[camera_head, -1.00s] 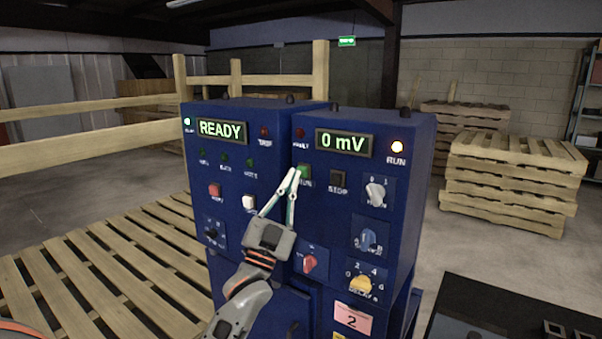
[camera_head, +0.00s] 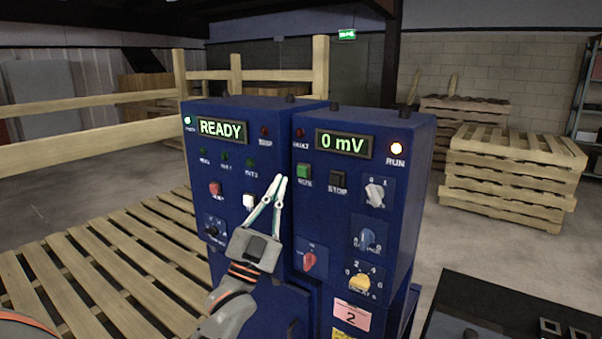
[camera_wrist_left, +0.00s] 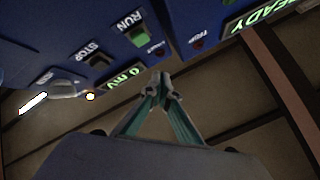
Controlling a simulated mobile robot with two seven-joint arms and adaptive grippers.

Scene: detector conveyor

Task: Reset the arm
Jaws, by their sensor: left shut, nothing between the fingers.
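My left gripper (camera_head: 279,182) is in front of the blue control cabinets, near the gap between them, with its fingers pointing up and the tips together. It is shut and empty. In the left wrist view its fingertips (camera_wrist_left: 160,80) meet below the panel. The left cabinet (camera_head: 270,225) has a display (camera_head: 222,130) reading READY. The right cabinet (camera_head: 330,205) has a display (camera_head: 344,143) reading 0 mV. The green RUN button (camera_head: 304,173) is now clear of the gripper, and the RUN lamp (camera_head: 397,148) glows. My right gripper is not in view.
The dark STOP button (camera_head: 338,180) and several knobs sit on the right cabinet. A wooden rail (camera_head: 90,146) and slatted pallets (camera_head: 100,265) are on the left. Stacked pallets (camera_head: 510,180) stand at the right. A dark surface (camera_head: 500,310) is at the lower right.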

